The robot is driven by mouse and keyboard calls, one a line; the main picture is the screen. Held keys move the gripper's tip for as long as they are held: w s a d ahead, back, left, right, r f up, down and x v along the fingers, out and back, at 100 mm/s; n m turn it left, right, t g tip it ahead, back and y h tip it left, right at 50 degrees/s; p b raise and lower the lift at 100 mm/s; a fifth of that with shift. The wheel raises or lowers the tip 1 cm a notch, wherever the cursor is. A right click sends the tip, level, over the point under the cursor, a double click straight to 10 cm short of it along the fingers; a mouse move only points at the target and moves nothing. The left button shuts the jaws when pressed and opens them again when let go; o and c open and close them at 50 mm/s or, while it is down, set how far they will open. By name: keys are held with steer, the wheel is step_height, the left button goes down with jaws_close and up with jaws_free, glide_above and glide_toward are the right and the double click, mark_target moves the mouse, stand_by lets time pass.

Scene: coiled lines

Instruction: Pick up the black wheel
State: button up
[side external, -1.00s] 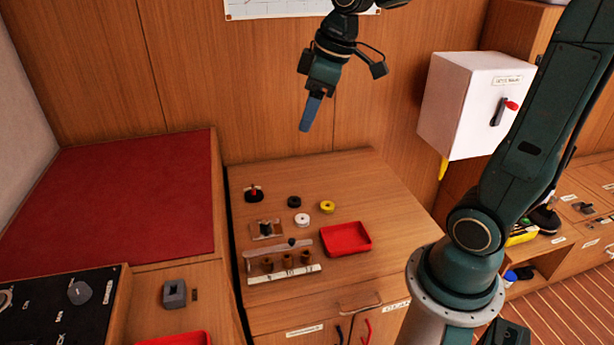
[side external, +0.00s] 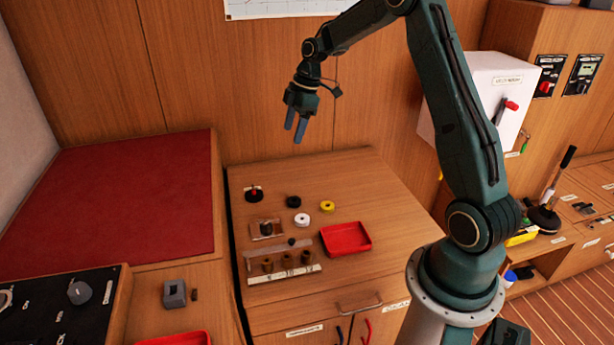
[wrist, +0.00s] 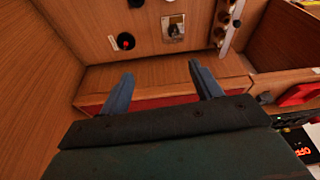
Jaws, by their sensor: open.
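The black wheel (side external: 293,202) lies flat on the wooden counter, with a white wheel (side external: 301,220) and a yellow wheel (side external: 327,207) close by. A dark round piece at the top edge of the wrist view (wrist: 136,3) looks like the black wheel, cut off by the frame. My gripper (side external: 294,134) is open and empty, well above the back of the counter, fingers pointing down. In the wrist view its two fingers (wrist: 160,72) stand apart with nothing between them.
A black base with a red post (side external: 254,193) stands left of the black wheel. A plate fixture (side external: 266,230), a rack of brown cups (side external: 285,268) and a red tray (side external: 364,238) sit nearer the front. The wood wall is behind my gripper.

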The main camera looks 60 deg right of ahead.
steer(key=d+f+n+y, duration=0.25)
steer(key=d+f, duration=0.65)
steer(key=f, duration=0.6)
glide_above(298, 199)
steer(key=d, duration=0.2)
steer(key=shift+n+h, duration=0.25)
steer(key=shift+h, duration=0.2)
steer(key=shift+s+a+f, duration=0.1)
steer(key=shift+s+f, duration=0.1)
steer(key=shift+f, duration=1.7)
steer(key=shift+s+f, duration=0.15)
steer(key=shift+f, duration=1.7)
steer(key=shift+f, duration=0.1)
steer(key=shift+x, duration=2.5)
steer(key=c, duration=1)
